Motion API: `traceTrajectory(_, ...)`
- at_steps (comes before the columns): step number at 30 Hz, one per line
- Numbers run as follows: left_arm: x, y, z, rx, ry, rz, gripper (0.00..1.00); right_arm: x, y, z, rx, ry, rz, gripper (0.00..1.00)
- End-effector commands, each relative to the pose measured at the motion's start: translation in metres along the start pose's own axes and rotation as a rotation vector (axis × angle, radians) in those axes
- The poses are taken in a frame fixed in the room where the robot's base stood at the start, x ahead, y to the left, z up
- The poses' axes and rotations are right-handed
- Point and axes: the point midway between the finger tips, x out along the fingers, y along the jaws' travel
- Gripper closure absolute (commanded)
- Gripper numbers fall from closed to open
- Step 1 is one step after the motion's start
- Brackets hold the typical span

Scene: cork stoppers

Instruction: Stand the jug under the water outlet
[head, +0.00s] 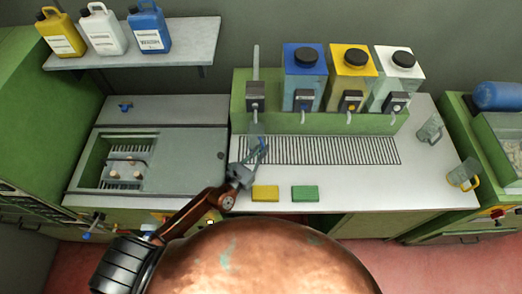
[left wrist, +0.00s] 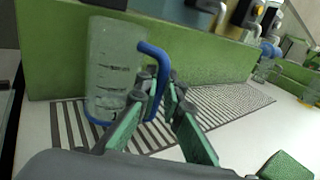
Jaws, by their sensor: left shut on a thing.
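The jug (head: 256,132) is clear, with dark measuring marks and a blue handle. In the left wrist view the jug (left wrist: 112,65) looks upright, over the left end of the slatted drain. My left gripper (head: 252,160) is shut on its blue handle, and the fingers (left wrist: 172,100) show around the handle in the wrist view. The water outlet (head: 255,97) is the leftmost unit, a grey box with a tall pipe on the green panel. In the head view the jug is just below it. I cannot tell whether the jug's base touches the drain. My right gripper is not in view.
Dispensers with blue (head: 305,75), yellow (head: 352,75) and white (head: 397,78) tanks stand to the right. A yellow block (head: 265,193) and a green block (head: 305,193) lie in front of the drain (head: 330,150). Two more jugs (head: 430,130) (head: 463,174) stand at the right.

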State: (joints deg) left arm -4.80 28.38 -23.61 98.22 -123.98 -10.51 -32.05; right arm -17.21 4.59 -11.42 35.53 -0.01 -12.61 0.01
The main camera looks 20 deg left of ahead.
Motion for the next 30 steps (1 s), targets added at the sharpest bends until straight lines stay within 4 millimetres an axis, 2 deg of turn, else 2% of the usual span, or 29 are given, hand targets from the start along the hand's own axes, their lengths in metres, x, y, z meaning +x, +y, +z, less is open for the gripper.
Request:
traceTrajectory(4, 0.000, 0.001, -0.014, 0.002, -0.001, 0.001, 1.00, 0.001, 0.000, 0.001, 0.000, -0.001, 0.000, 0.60)
traceTrajectory(17, -0.001, 0.000, -0.020, 0.000, -0.002, 0.000, 1.00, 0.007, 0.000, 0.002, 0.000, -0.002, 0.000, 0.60)
traceTrajectory(18, -0.001, 0.000, -0.020, 0.000, -0.001, 0.000, 0.92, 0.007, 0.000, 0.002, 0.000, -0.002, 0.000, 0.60)
traceTrajectory(25, -0.001, 0.000, -0.019, 0.000, -0.001, 0.000, 0.76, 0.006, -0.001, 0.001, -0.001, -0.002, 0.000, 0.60)
traceTrajectory(30, -0.001, 0.000, -0.019, 0.000, -0.001, 0.000, 0.75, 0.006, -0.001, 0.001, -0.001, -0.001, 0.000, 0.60)
